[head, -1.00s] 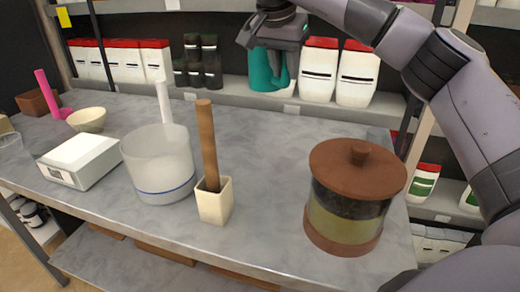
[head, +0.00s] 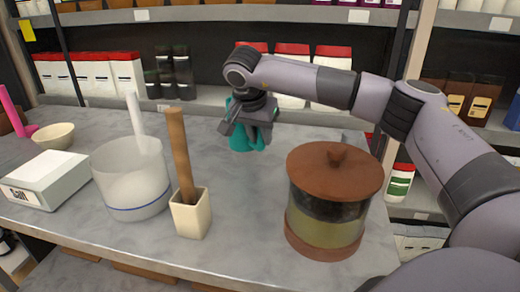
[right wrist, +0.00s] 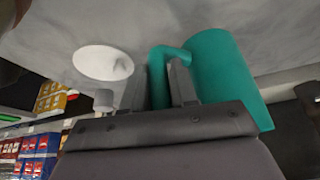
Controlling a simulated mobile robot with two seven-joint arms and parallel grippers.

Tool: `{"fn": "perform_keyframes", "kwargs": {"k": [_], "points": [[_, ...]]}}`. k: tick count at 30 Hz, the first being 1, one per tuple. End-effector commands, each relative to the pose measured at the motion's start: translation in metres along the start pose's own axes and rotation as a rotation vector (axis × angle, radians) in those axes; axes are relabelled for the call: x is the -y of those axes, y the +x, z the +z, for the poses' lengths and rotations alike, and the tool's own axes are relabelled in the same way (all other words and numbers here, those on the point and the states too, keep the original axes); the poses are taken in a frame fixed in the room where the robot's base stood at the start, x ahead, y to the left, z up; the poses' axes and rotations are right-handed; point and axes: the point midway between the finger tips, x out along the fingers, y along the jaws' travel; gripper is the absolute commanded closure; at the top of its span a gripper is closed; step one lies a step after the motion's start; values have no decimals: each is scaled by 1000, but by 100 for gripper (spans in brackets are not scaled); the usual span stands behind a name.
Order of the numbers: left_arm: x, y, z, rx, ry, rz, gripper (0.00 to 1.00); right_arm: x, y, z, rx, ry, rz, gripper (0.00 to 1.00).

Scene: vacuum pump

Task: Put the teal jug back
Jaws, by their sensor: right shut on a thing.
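The teal jug (head: 240,137) is at the back of the grey counter, in front of the shelf, partly hidden by my right gripper (head: 247,125). My right gripper is shut on its handle. In the right wrist view, the jug (right wrist: 225,75) fills the upper right, and its handle passes between the fingers (right wrist: 160,85). I cannot tell whether the jug touches the counter or hangs just above it. My left gripper is not in view.
A jar with a brown lid (head: 335,165) stands at the counter's front right. A wooden pestle (head: 181,150) in a cream pot (head: 190,215), a frosted beaker (head: 130,185) and a white scale (head: 50,178) stand left. Red-capped containers (head: 128,72) line the shelf. The middle counter is clear.

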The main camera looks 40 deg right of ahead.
Motion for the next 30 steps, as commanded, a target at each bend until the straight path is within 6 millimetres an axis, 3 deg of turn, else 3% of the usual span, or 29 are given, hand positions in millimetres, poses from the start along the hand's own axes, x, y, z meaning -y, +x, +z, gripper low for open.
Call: {"fn": "perform_keyframes", "kwargs": {"k": [10,17,18,19,30], "points": [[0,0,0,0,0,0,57,0,35,15,-3,2,-3,100],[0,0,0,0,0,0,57,0,38,17,-2,3,-4,100],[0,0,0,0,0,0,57,-1,40,18,1,0,1,60],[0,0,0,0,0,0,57,-1,40,18,1,0,1,50],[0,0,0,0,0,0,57,0,35,18,0,0,-1,47]]}}
